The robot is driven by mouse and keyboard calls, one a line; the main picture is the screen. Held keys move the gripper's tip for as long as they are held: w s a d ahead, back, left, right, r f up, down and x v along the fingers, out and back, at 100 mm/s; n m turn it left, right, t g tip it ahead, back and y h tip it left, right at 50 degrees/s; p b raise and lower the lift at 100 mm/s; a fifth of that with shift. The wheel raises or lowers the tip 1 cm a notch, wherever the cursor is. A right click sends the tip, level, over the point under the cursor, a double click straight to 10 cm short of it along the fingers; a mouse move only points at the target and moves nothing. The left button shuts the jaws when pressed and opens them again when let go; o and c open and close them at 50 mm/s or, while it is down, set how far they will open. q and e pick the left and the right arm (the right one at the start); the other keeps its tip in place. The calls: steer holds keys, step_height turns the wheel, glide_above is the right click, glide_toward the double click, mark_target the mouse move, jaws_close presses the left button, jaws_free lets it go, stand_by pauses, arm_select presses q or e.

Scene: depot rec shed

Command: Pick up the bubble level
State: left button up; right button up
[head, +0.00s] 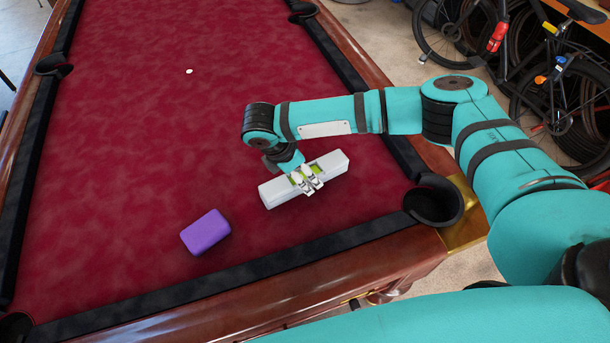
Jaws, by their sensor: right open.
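The bubble level (335,163) is a light grey bar with yellow-green parts near its middle. It lies on the red cloth of the pool table (140,140), slanting up to the right, near the corner pocket. My right gripper (309,185) is over the middle of the level, with its white fingers open. The fingers cover part of the level, and I cannot tell whether they touch it. My left gripper is not in view.
A purple block (205,232) lies on the cloth left of the level. A small white ball (189,71) is farther back. The dark corner pocket (434,201) and raised cushions edge the table. Bicycles (560,85) stand beyond it at the right.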

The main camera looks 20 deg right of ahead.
steer(key=shift+x, duration=1.1)
steer(key=shift+r, duration=0.1)
jaws_close()
